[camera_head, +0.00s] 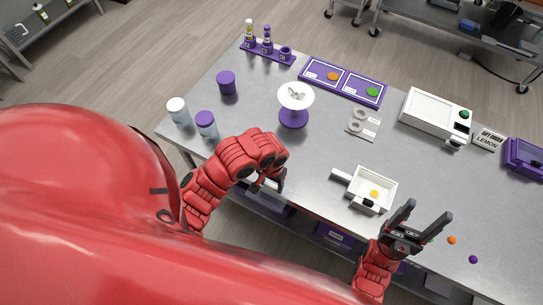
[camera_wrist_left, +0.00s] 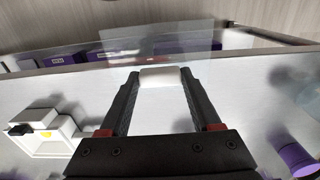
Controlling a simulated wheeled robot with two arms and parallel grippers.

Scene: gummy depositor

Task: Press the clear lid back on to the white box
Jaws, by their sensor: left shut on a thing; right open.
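The white box (camera_head: 391,196) is open near the table's front edge, with a yellow piece inside, a black part on its front wall and a handle to the left. It also shows at the left of the left wrist view (camera_wrist_left: 60,142). My left gripper (camera_head: 270,182) is left of the box near the front edge. In the left wrist view its fingers (camera_wrist_left: 160,78) are shut on a white grip, with the clear lid (camera_wrist_left: 185,45) as a see-through sheet beyond. The lid is hard to make out in the head view. My right gripper (camera_head: 420,218) is open and empty, right of the box.
An orange piece (camera_head: 452,240) and a purple piece (camera_head: 473,259) lie right of my right gripper. A purple stand with a white dish (camera_head: 294,97), jars (camera_head: 206,124) and a white device (camera_head: 425,112) stand further back. The table between stand and box is mostly clear.

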